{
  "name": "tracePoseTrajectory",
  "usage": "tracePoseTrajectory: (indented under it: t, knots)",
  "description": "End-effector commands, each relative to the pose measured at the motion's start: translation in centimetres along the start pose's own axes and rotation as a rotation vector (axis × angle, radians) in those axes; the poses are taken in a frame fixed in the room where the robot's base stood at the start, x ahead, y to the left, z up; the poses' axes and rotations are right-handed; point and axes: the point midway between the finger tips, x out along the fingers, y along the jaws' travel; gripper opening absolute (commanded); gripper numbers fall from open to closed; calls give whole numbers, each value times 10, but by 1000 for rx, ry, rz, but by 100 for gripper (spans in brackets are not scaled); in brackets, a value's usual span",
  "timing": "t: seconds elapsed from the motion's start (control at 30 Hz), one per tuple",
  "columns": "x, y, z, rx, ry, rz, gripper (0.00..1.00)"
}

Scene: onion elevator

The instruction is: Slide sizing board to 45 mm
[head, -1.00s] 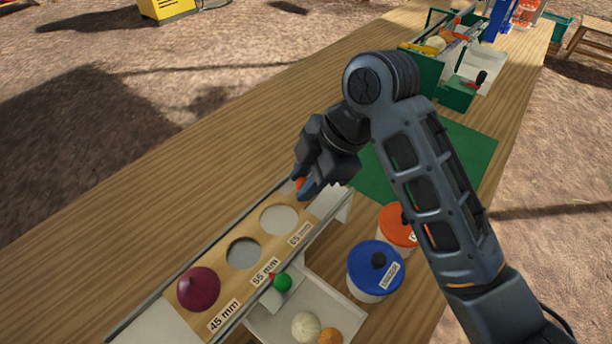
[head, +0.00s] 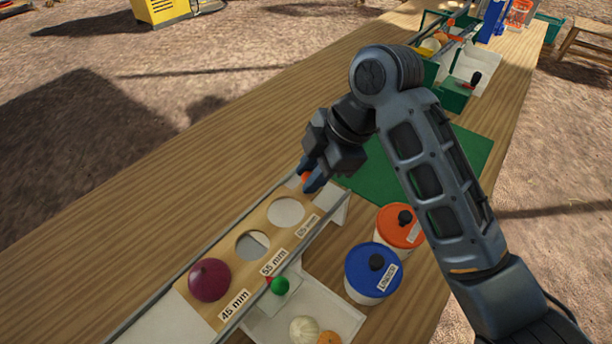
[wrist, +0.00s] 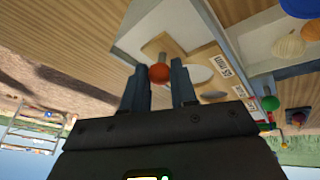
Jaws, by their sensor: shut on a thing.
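The wooden sizing board (head: 262,224) lies in a railed channel and has holes labelled 45 mm, 55 mm and 65 mm. A purple onion (head: 209,280) sits at the 45 mm end and covers that hole. The other two holes are empty. My gripper (head: 309,183) is at the far end of the board, by the 65 mm hole. It is shut on the board's orange-red knob (wrist: 159,73), which shows between the fingers in the wrist view. The green knob (head: 280,285) stands beside the channel near the 55 mm label.
A white tray (head: 345,318) beside the channel holds pale and orange onions. Blue-lidded (head: 373,268) and orange-lidded (head: 399,225) tubs stand right of the channel. A green mat (head: 465,150) and green bins (head: 455,97) lie farther back. Bare table is on the left.

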Motion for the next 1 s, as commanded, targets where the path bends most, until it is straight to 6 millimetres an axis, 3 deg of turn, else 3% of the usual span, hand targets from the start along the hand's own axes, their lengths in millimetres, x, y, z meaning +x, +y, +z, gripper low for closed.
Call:
tracePoseTrajectory:
  t: [1.0]
  knots:
    - [-12, 30, 44, 1, -1, 0, 0]
